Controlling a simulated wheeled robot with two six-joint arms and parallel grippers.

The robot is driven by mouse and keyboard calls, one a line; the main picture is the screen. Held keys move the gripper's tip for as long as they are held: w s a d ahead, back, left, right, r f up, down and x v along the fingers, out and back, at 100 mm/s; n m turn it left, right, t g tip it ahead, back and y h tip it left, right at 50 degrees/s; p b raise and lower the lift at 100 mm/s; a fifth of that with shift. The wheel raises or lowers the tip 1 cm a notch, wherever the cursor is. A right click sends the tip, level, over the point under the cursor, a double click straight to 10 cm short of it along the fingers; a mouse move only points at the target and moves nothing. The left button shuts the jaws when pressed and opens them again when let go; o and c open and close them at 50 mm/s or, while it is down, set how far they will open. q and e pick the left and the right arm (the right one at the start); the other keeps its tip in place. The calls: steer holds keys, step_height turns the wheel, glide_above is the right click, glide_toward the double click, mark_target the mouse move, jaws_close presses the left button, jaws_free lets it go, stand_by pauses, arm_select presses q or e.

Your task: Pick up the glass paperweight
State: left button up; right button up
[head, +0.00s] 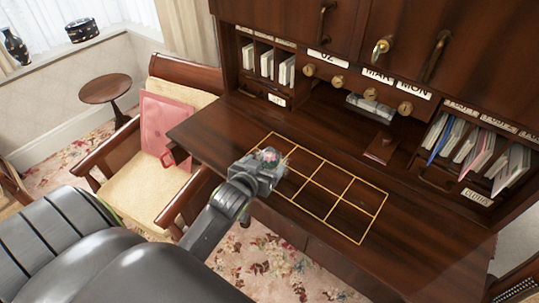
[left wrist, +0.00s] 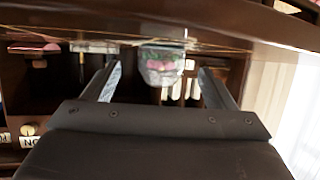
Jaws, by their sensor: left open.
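The glass paperweight (head: 269,155) is a small clear piece with pink and green inside. In the left wrist view the paperweight (left wrist: 161,66) shows between and beyond the two open fingers (left wrist: 159,78), with gaps on both sides. I cannot tell whether either finger touches it. My right gripper is not in view.
The desk's pigeonholes hold books and papers (head: 481,150) at the back. The grid's right part is clear.

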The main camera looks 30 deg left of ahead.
mark_target(265, 163)
arm_select(q)
steer(key=shift+p+x, duration=0.55)
steer(key=shift+x, duration=1.4)
steer(key=shift+s+a, duration=0.1)
steer(key=shift+c, duration=0.2)
steer(key=c, duration=1.2)
